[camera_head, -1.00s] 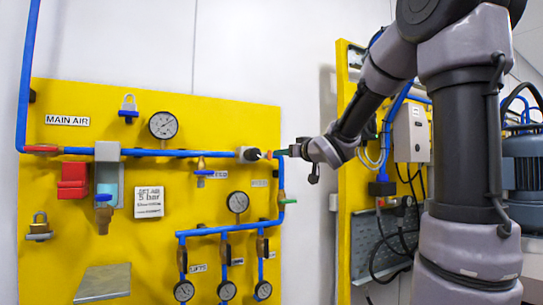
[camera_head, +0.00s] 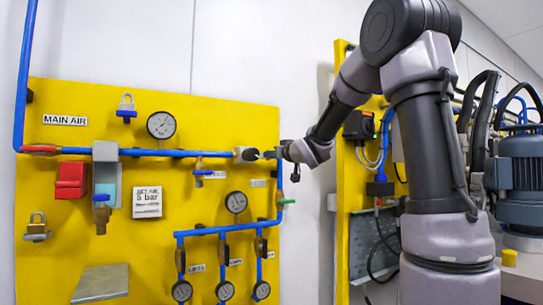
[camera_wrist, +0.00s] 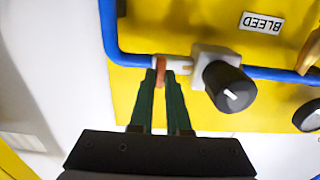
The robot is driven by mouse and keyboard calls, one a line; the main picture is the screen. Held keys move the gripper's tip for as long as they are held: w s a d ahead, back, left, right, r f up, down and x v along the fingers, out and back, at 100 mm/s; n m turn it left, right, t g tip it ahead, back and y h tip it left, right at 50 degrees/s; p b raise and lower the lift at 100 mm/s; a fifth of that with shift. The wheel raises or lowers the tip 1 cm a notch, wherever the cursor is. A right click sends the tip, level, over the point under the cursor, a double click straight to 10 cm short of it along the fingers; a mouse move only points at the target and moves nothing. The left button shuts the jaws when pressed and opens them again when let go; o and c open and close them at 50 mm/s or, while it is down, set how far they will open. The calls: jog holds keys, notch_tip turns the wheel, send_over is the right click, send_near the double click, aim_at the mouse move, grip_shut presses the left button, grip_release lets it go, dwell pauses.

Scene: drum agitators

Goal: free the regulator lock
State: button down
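The regulator (camera_head: 245,154) sits on the blue pipe at the right of the yellow board. In the wrist view, its black knob (camera_wrist: 229,87) with a white mark and its pale body (camera_wrist: 209,56) show. An orange-red tab (camera_wrist: 160,66), seemingly the regulator lock, is beside the body on the pipe. My gripper (camera_wrist: 161,80) has its green fingertips close on either side of this tab. The gap between the fingers is about as wide as the tab; I cannot tell whether they press on it. In the head view, my gripper (camera_head: 281,150) is just right of the regulator.
A BLEED label (camera_wrist: 262,23) and valve (camera_head: 199,170) are left of the regulator in the head view. A gauge (camera_head: 236,202) hangs below. The blue pipe (camera_wrist: 112,35) bends beside my fingers. White wall is free to the right.

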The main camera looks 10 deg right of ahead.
jog(key=shift+n, duration=0.3)
jog(key=shift+s+a+f+n, duration=0.1)
jog(key=shift+f+n, duration=0.05)
jog(key=shift+n, duration=4.15)
jog(key=shift+a+f+n, duration=0.1)
jog(key=shift+f+n, duration=0.05)
jog(key=shift+n, duration=4.15)
jog(key=c, duration=0.9)
grip_release()
jog(key=shift+s, duration=0.1)
